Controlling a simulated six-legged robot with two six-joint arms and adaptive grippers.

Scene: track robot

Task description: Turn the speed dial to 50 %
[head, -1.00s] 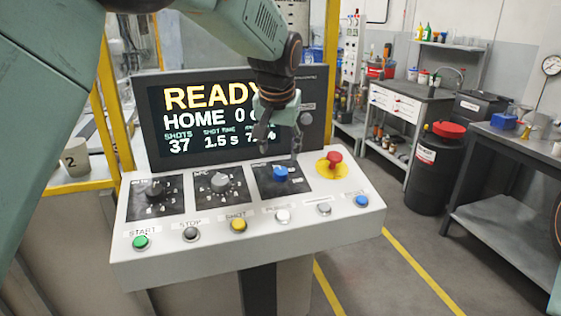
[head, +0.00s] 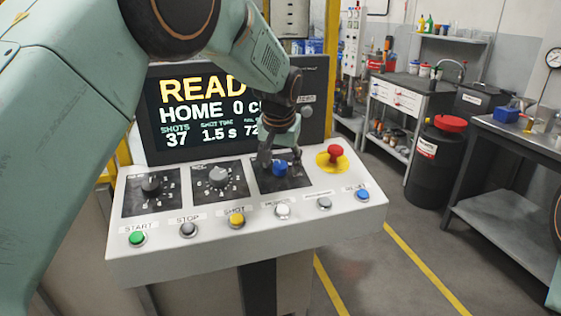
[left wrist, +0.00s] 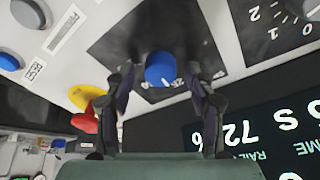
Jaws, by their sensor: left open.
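The control panel (head: 330,205) carries three dials on black plates. The blue dial (head: 280,168) is the rightmost; two grey-black dials (head: 151,187) (head: 218,176) stand to its left. My left gripper (head: 281,164) is open, pointing down at the blue dial with a finger on either side of it. In the left wrist view the blue dial (left wrist: 160,69) sits between the open fingers, with gaps showing; I cannot tell whether they touch it. The dial shows a small white mark. The screen (head: 205,110) reads HOME, 37 shots and 1.5 s; its right part is hidden by my arm.
A red emergency button (head: 335,154) on a yellow base stands just right of the blue dial. Coloured push buttons, such as the green one (head: 137,238), line the front edge. A black drum (head: 435,165) and workbenches stand to the right.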

